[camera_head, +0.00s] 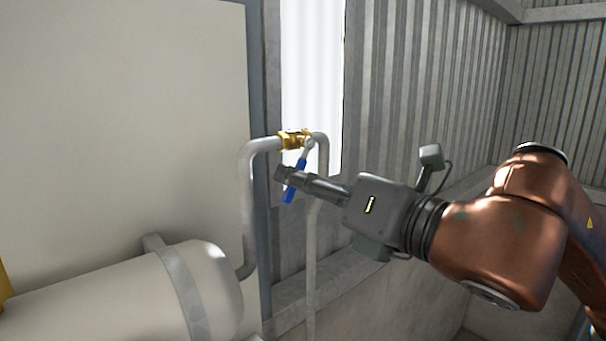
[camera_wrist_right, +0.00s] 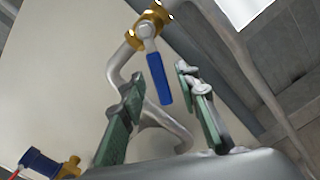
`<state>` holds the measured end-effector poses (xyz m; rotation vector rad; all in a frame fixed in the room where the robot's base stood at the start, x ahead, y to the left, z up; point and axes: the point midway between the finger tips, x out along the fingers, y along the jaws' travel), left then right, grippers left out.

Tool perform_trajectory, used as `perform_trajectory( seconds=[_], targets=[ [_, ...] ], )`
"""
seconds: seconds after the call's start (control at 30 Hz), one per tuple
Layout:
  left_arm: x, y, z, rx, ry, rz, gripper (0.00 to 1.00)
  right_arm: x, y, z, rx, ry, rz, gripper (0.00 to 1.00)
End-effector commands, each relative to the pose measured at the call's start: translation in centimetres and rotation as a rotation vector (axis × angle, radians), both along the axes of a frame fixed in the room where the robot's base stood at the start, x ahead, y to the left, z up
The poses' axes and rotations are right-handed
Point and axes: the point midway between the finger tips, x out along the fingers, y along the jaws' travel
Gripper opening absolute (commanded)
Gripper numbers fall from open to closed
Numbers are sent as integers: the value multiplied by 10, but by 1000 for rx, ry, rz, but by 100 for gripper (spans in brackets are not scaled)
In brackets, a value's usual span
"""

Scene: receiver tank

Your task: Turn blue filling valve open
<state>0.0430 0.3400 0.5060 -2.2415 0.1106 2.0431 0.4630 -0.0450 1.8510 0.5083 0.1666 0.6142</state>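The blue filling valve has a brass body (camera_head: 294,139) on a grey pipe and a blue lever handle (camera_head: 289,195) hanging down from it, slightly tilted. My right gripper (camera_head: 283,174) reaches in from the right at the handle, and its fingers cover the handle's middle. In the right wrist view the blue handle (camera_wrist_right: 160,82) hangs from the brass body (camera_wrist_right: 149,25). The two fingers of the right gripper (camera_wrist_right: 158,74) are spread on either side of the handle, with visible gaps. Contact is not visible. My left gripper is not in view.
A white tank (camera_head: 110,300) with a grey band lies at the lower left. Grey pipe (camera_head: 247,195) bends down from the valve's left, and another runs down at its right. A blue and brass fitting (camera_wrist_right: 42,163) shows low in the wrist view. Corrugated wall (camera_head: 420,80) stands behind.

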Motion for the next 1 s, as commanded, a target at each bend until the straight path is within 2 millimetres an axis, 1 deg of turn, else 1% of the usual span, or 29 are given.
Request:
perform_trajectory(
  seconds=[0.03,0.1,0.17,0.23,0.53,0.67,1.0],
  targets=[
    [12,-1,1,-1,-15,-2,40,1,0,0,0,0,0,30],
    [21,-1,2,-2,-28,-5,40,1,0,0,1,-1,-1,30],
    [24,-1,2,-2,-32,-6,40,1,0,-1,0,0,0,30],
    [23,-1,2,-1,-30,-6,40,1,0,-1,0,0,0,30],
    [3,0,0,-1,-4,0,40,1,0,0,-1,-1,0,9],
    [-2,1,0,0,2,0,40,1,0,0,0,-1,-1,0],
    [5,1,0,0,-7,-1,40,1,0,0,0,-1,-1,0]
  ],
)
